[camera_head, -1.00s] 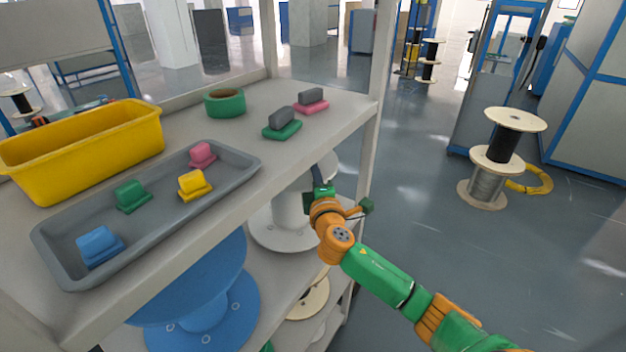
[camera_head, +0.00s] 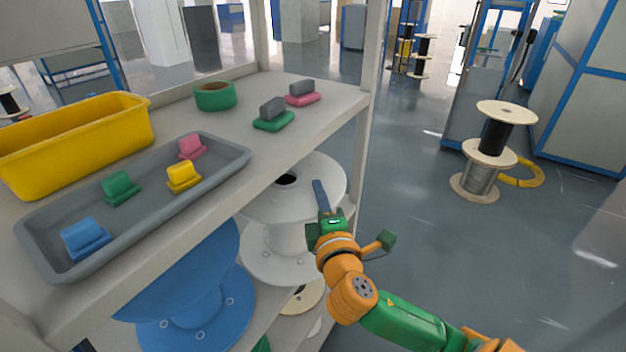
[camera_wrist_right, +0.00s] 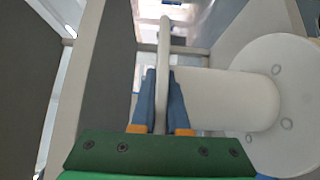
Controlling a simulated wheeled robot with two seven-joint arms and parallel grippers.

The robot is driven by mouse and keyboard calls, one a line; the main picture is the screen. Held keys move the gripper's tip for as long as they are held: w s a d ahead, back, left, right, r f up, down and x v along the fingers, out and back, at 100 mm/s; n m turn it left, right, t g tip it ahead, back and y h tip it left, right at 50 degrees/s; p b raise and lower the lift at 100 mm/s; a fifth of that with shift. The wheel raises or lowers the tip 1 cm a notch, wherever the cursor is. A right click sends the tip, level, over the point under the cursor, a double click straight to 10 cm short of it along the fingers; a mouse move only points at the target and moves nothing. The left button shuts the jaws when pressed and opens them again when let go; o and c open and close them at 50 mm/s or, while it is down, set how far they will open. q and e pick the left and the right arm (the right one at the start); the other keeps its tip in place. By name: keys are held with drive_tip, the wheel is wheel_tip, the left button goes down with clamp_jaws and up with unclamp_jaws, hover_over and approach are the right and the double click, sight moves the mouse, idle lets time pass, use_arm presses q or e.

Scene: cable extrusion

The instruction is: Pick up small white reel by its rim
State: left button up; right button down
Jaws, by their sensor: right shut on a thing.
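The white reel (camera_head: 284,237) stands upright on the shelf below the top board, at the right end of the rack. Its upper flange is partly hidden by the top shelf and my gripper. My right gripper (camera_head: 320,195) is at the right side of that flange. In the right wrist view the two blue fingers (camera_wrist_right: 162,98) lie on either side of the thin white rim (camera_wrist_right: 164,60), shut on it. The reel's hub (camera_wrist_right: 225,98) and other flange (camera_wrist_right: 285,105) show to the right there. My left gripper is not in view.
The top shelf (camera_head: 215,185) carries a yellow bin (camera_head: 75,145), a grey tray (camera_head: 60,265) with coloured blocks, a green tape ring (camera_head: 215,96) and more blocks. A rack post (camera_head: 366,110) stands close by the gripper. A blue reel (camera_head: 195,290) sits left of the white one.

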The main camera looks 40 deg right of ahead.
drive_tip(key=v, duration=0.3)
drive_tip(key=shift+s+a+r+p, duration=0.1)
drive_tip(key=shift+s+r+p, duration=0.15)
drive_tip(key=shift+p, duration=0.15)
drive_tip(key=p+v, duration=0.2)
drive_tip(key=shift+s+a+f, duration=0.1)
drive_tip(key=shift+s+f, duration=0.05)
drive_tip(key=shift+s, duration=0.05)
